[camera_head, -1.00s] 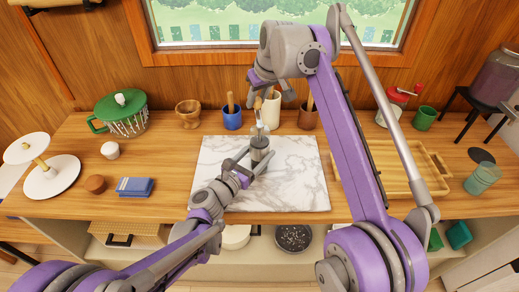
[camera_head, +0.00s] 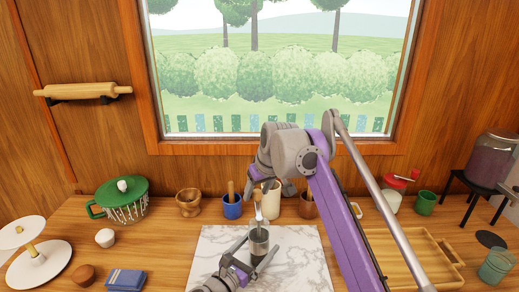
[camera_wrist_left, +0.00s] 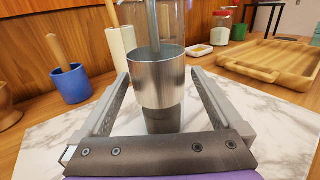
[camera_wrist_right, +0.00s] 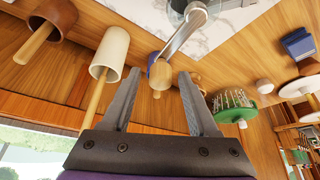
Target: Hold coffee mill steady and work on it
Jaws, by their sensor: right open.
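The coffee mill (camera_head: 259,243), a metal cylinder with a crank on top, stands upright on the white marble board (camera_head: 215,246). It fills the middle of the left wrist view (camera_wrist_left: 157,85). My right gripper (camera_head: 269,186) is above and behind the mill, open and empty. In the right wrist view, the crank arm (camera_wrist_right: 184,35) reaches toward the gap between the right fingers. Its wooden knob (camera_wrist_right: 160,76) shows just beyond the fingertips, apart from them.
Behind the board stand a wooden goblet (camera_head: 189,201), a blue cup (camera_head: 232,209), a cream cup (camera_head: 271,204) and a brown cup (camera_head: 307,208). A green colander (camera_head: 122,198) is at left. A wooden tray (camera_head: 420,262) lies at right. The window is behind.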

